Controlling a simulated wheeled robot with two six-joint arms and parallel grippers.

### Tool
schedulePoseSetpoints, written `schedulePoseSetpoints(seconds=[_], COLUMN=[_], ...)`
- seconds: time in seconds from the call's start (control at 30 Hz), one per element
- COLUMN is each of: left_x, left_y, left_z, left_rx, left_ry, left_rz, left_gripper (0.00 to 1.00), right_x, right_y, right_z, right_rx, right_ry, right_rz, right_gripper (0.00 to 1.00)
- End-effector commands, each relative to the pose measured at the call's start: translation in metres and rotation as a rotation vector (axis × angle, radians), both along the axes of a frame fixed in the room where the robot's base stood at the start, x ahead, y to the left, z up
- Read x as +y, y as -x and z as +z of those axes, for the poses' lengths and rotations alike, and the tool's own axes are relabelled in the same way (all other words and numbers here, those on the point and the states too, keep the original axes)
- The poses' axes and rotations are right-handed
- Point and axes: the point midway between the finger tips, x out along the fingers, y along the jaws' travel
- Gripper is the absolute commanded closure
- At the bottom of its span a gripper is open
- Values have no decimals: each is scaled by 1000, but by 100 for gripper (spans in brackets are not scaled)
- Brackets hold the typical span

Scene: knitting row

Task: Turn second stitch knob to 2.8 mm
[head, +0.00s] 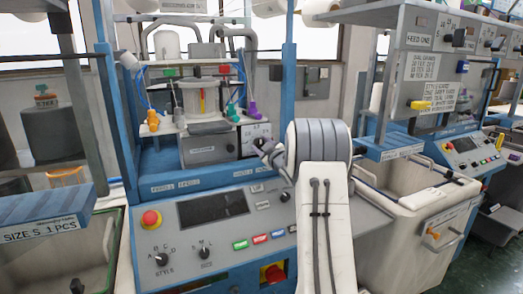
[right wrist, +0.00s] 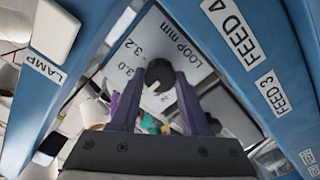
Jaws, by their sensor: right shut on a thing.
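The stitch knob is a dark round knob (right wrist: 158,76) on a white dial plate (right wrist: 160,38), which reads "LOOP mm" with marks 3.0 and 3.2 legible. My right gripper (right wrist: 160,90) is shut on this knob, with one finger on each side. Where the knob's pointer stands I cannot tell. In the head view the plate (head: 257,131) shows on the right of the knitting unit, and my right gripper (head: 267,149) is at its lower edge, hiding the knob. My left gripper is not in view.
Blue labelled beams flank the plate closely in the wrist view, marked LAMP (right wrist: 45,68) and FEED 4 (right wrist: 235,30). Below my gripper is a control panel (head: 215,240) with a red button (head: 151,219) and a dark screen (head: 213,208). A pale bin (head: 405,235) stands at right.

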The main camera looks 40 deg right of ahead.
Motion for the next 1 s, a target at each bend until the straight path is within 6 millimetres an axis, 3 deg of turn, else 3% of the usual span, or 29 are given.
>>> schedulePoseSetpoints(seconds=[0.37, 0.4, 0.47, 0.83, 1.0], left_x=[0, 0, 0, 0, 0], left_y=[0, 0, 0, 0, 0], left_z=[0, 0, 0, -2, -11], left_rx=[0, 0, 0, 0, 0], left_ry=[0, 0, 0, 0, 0], left_rz=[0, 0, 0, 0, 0], left_gripper=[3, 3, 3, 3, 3], right_x=[0, 0, 0, 0, 5], right_y=[0, 0, 0, 3, 25], right_z=[0, 0, 0, -1, -2], right_rx=[3, 3, 2, 2, 1], right_ry=[4, 3, 4, 4, 4], right_rz=[1, 1, 0, -1, -3], right_gripper=[100, 46, 24, 24, 24])
